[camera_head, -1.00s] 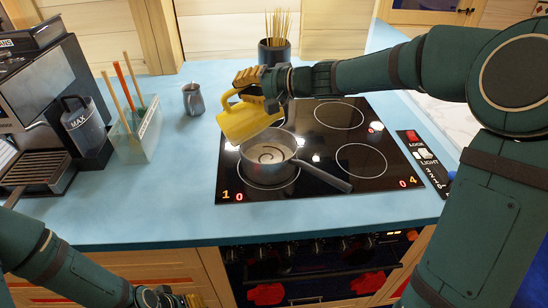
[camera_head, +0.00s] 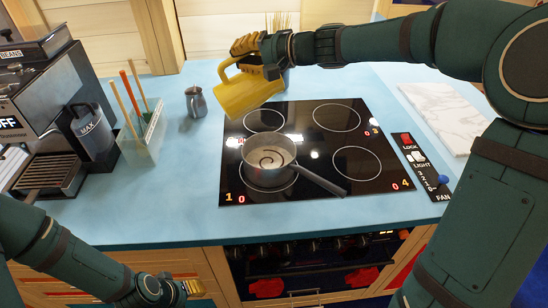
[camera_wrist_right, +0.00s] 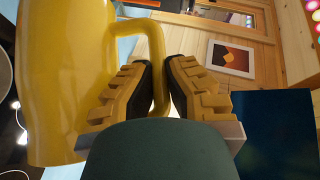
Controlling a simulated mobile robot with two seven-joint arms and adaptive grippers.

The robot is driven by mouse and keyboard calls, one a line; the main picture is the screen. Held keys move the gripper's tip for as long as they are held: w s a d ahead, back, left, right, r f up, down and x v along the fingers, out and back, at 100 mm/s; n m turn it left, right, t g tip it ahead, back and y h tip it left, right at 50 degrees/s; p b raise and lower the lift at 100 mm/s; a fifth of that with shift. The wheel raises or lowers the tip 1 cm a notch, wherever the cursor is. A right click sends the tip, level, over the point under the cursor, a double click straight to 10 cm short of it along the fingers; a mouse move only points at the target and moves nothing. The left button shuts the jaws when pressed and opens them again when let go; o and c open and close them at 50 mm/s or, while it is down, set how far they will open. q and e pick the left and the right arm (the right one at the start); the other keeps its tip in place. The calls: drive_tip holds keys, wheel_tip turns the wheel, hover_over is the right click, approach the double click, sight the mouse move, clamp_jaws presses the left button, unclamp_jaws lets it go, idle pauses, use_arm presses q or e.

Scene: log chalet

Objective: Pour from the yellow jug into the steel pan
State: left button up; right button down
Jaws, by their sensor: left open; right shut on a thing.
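In the right wrist view, the gripper (camera_wrist_right: 166,88) is shut on the handle of the jug (camera_wrist_right: 68,75). The steel pan (camera_head: 268,160) stands on the front left burner, its handle pointing to the lower right. A dark swirl shows on pale contents inside it. The jug is apart from the pan, above and behind it. My left gripper (camera_head: 187,288) is low in front of the counter, open and empty.
A small steel pitcher (camera_head: 196,103) stands left of the hob (camera_head: 325,187). A utensil holder (camera_head: 143,140) and coffee machine (camera_head: 45,110) are further left. A marble board (camera_head: 435,112) lies on the right.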

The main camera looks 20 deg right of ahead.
drive_tip(key=shift+r, duration=0.75)
drive_tip(key=shift+p, duration=0.3)
